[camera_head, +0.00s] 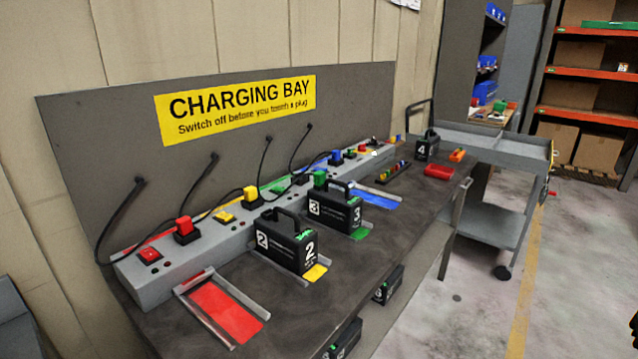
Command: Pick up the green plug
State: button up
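The green plug (319,179) sits on the grey socket strip (150,284) along the back of the bench. It stands just behind the black battery marked 3 (335,213), which hides its lower part. A black cable (292,152) comes down from the back panel towards this part of the strip; I cannot clearly see where it ends. A green switch patch (278,188) lies to the left of the plug.
A red plug (185,231), a yellow plug (251,197) and a blue plug (335,158) share the strip. Battery 2 (288,243) stands left of battery 3. The red bay (222,308) is empty.

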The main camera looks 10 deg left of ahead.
aim_at(319, 177)
jog(key=u, duration=0.05)
jog(key=i, duration=1)
jog(key=z, duration=0.05)
